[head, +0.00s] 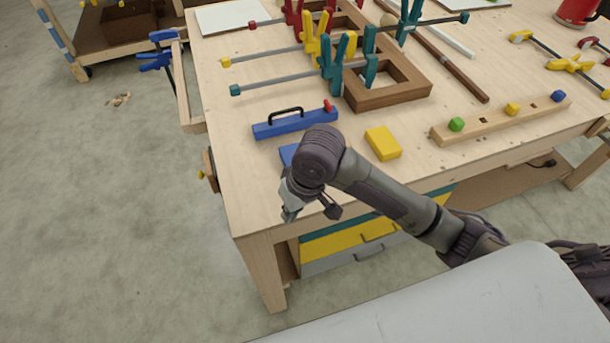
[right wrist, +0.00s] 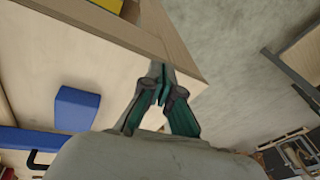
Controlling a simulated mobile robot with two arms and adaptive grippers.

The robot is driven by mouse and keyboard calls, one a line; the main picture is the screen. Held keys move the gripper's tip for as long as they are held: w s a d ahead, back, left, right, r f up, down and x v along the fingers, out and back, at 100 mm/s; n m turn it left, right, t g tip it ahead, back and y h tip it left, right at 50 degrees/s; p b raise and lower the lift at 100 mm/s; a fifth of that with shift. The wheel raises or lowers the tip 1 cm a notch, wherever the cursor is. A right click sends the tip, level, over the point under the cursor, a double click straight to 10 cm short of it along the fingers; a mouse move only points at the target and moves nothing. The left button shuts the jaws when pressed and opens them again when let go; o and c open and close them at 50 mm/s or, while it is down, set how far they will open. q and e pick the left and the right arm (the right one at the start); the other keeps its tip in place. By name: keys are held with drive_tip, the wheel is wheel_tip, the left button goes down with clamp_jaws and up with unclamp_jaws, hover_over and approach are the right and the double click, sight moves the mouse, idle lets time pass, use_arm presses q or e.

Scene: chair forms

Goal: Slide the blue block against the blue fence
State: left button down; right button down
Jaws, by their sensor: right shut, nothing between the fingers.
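The blue block (head: 287,153) lies on the workbench near its front left corner, partly hidden behind my right arm. The right wrist view shows the block (right wrist: 77,108) more fully, with a strip of bare wood between it and the blue fence (right wrist: 22,139). In the head view the fence (head: 290,124) is a long blue bar with a black handle and a red part at its right end. My right gripper (head: 290,212) is shut and empty by the bench's front edge, on the near side of the block and apart from it. Its fingertips (right wrist: 161,87) meet in the right wrist view. My left gripper is out of view.
A yellow block (head: 383,143) lies right of my right wrist. A wooden rail (head: 490,124) with coloured pegs lies farther right. A clamped wooden frame (head: 362,99) stands behind the fence. The workbench (head: 232,160) has bare wood left of the blue block.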

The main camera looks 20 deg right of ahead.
drive_tip(key=w+d+r+m+g+h, duration=0.1)
drive_tip(key=w+d+r+m+h, duration=0.2)
drive_tip(key=w+d+r, duration=0.35)
drive_tip(key=f+p, duration=0.1)
drive_tip(key=f, duration=0.9)
drive_tip(key=shift+d+f, duration=0.15)
drive_tip(key=shift+d, duration=0.05)
drive_tip(key=shift+w+a+p, duration=0.1)
drive_tip(key=shift+w+p, duration=0.45)
drive_tip(key=shift+w, duration=1.45)
